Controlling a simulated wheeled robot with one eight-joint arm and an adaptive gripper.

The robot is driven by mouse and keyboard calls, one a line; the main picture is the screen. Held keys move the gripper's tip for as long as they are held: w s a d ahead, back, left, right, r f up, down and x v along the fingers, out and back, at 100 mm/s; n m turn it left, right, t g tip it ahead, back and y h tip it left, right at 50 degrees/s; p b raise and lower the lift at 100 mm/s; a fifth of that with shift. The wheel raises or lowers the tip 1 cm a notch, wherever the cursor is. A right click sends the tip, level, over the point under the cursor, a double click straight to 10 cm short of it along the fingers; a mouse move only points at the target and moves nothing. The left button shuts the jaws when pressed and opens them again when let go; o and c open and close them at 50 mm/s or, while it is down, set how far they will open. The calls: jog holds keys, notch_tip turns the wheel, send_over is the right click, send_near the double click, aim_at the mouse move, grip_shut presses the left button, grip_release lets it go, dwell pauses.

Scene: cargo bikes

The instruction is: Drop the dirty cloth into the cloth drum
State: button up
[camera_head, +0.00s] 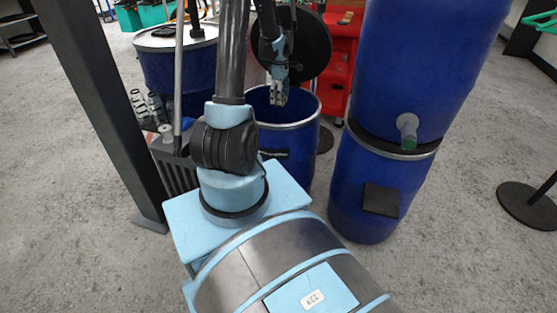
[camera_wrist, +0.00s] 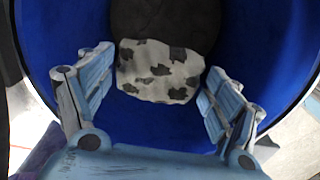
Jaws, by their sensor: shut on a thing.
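The cloth drum (camera_head: 303,148) is an open blue drum standing behind my arm's base in the head view. My gripper (camera_head: 279,98) points down over its opening, near the rim level. In the wrist view, a white cloth with dark stains (camera_wrist: 158,72) lies between the two fingers of my gripper, which is shut on it. The blue inner wall of the drum (camera_wrist: 292,62) surrounds the cloth in that view. A dark patch (camera_wrist: 165,22) shows beyond the cloth; I cannot tell what it is. The cloth is hardly visible in the head view.
Two stacked blue drums (camera_head: 420,75) with a tap stand close on the right. A round black lid (camera_head: 308,42) is behind the cloth drum, before a red cabinet (camera_head: 343,62). Another blue drum (camera_head: 168,68) stands at the back left. A dark post (camera_head: 100,105) rises at the left.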

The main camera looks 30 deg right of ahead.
jog(key=shift+f, duration=0.25)
jog(key=o, duration=1)
notch_tip(320, 180, up, 12)
jog(key=shift+f, duration=0.1)
jog(key=shift+a, duration=0.1)
dwell(0.4)
